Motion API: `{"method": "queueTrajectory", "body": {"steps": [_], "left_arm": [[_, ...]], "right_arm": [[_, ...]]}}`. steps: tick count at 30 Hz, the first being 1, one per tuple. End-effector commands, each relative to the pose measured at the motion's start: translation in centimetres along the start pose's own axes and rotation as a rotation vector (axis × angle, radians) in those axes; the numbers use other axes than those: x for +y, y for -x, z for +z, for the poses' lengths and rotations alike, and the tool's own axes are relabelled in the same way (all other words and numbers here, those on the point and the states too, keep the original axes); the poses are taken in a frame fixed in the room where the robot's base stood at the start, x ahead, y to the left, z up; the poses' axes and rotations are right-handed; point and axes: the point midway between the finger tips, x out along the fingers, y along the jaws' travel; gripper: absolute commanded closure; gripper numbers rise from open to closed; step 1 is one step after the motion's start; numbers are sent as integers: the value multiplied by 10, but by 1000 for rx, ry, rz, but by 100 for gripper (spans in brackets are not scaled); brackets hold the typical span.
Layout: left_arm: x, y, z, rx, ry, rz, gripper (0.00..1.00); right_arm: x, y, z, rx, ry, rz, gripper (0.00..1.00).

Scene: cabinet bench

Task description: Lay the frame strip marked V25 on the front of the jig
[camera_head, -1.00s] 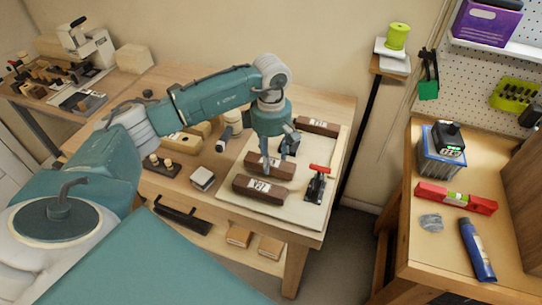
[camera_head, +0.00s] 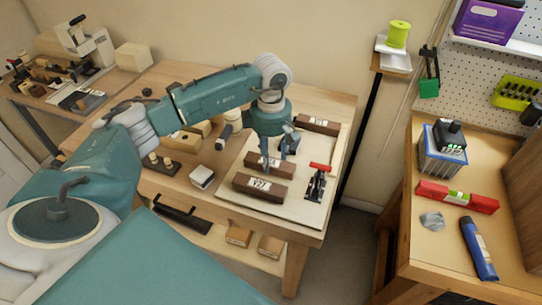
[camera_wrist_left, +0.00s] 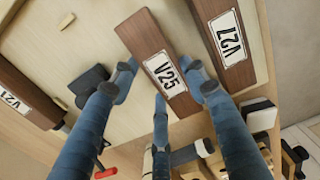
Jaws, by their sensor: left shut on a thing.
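The brown strip marked V25 (camera_wrist_left: 158,62) is between my left gripper's fingers (camera_wrist_left: 165,80) in the left wrist view. It also shows in the head view (camera_head: 268,166), below my left gripper (camera_head: 274,156), partly hidden by the fingers. The left gripper is shut on it. The jig is a pale board (camera_head: 301,211) under the strips. I cannot tell if V25 touches the board. A strip marked V27 (camera_head: 260,188) lies just in front of V25; it is at the upper right in the wrist view (camera_wrist_left: 222,35). My right gripper is not in view.
Another brown strip (camera_head: 317,125) lies at the back of the board. A red-handled toggle clamp (camera_head: 317,180) stands at the board's right. A white block (camera_head: 201,177) and a peg block (camera_head: 160,165) are left of the board. The bench edge is close in front.

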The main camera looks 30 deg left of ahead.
Motion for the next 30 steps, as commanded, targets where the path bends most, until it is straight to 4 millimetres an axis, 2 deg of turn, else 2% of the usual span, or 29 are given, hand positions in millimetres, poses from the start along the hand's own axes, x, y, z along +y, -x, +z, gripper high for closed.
{"method": "queueTrajectory", "body": {"steps": [23,24,27,30], "left_arm": [[0,-7,0,0,0,-1,84],[0,-7,0,0,0,-1,50],[0,-7,0,0,0,-1,34],[0,-7,0,0,0,-1,34]], "right_arm": [[0,-7,1,0,1,0,60],[0,-7,1,0,1,0,60],[0,-7,1,0,1,0,60],[0,-7,1,0,1,1,60]]}}
